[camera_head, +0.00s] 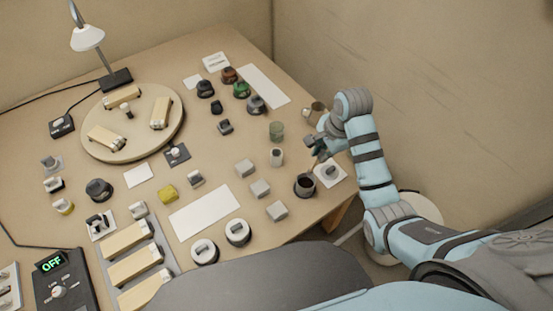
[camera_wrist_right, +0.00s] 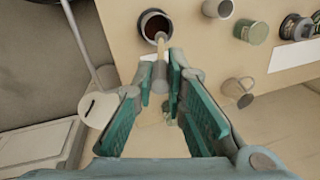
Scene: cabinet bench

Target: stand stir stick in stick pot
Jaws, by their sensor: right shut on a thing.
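My right gripper (camera_head: 318,148) is over the right edge of the bench. It is shut on the pale, thin stir stick (camera_wrist_right: 160,66), which shows between the teal fingers in the right wrist view. The stick's far end appears at the near rim of a dark round pot with a brown inside (camera_wrist_right: 155,25); I cannot tell if it touches. The same dark pot (camera_head: 305,185) stands upright near the bench's right edge in the head view. A small pale cup (camera_head: 277,157) stands behind it. I cannot tell which vessel is the stick pot. My left gripper is not in view.
A white square pad (camera_head: 337,178) lies right of the dark pot. Several grey blocks (camera_head: 260,188) are left of it. A round wooden board (camera_head: 135,145) and a lamp (camera_head: 88,38) stand farther left.

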